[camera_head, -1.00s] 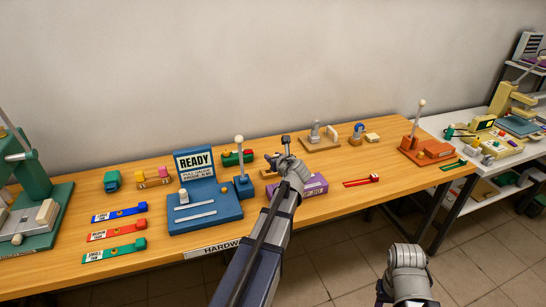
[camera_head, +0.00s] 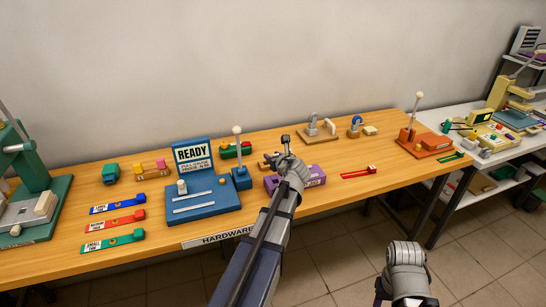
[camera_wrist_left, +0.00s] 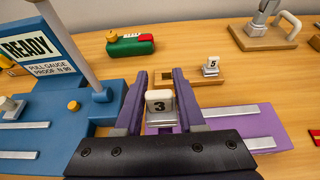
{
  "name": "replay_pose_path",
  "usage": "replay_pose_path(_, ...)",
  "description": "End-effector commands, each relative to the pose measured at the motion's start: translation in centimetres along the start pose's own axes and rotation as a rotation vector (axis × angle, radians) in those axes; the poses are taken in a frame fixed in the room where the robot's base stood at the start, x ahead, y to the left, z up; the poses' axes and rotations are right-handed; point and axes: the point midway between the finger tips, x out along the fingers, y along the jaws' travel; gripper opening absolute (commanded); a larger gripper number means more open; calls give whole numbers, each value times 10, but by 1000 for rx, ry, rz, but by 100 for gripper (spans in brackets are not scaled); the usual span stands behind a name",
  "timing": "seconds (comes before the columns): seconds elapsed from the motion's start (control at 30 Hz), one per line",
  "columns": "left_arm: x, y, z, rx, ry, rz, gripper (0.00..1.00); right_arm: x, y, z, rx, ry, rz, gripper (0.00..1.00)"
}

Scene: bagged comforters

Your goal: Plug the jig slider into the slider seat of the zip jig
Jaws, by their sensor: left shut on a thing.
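The jig slider (camera_wrist_left: 160,101) is a small grey block with a white tag marked 3. In the left wrist view my left gripper (camera_wrist_left: 160,80) is shut on it, one finger on each side. The purple zip jig (camera_wrist_left: 245,123) with pale rails lies under and to the right of the held slider. It also shows in the head view (camera_head: 312,176), partly hidden by my left gripper (camera_head: 274,160). The slider's underside and the slider seat are hidden, so I cannot tell whether they touch. My right arm shows at the bottom, but its gripper fingers do not.
A blue pull gauge (camera_head: 205,203) with a READY sign stands close left of my left gripper. Behind the held slider is a wooden stand (camera_wrist_left: 190,82) carrying a slider marked 5 (camera_wrist_left: 211,66). A green-and-red object (camera_wrist_left: 130,45) lies farther back.

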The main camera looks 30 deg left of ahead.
Motion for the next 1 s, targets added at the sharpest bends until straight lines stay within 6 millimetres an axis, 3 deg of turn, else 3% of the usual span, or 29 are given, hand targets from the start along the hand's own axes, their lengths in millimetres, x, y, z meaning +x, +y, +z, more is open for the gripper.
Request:
replay_pose_path(0.03, 4, 0, -9, 0, 0, 0, 0, 10, -1, -1, 0, 0, 0, 50)
replay_pose_path(0.4, 16, 0, -40, 0, 0, 0, 0, 43, -4, -2, 0, 0, 0, 50)
replay_pose_path(1.0, 19, 0, -45, 0, 0, 0, 0, 48, -5, -3, 0, 0, 0, 50)
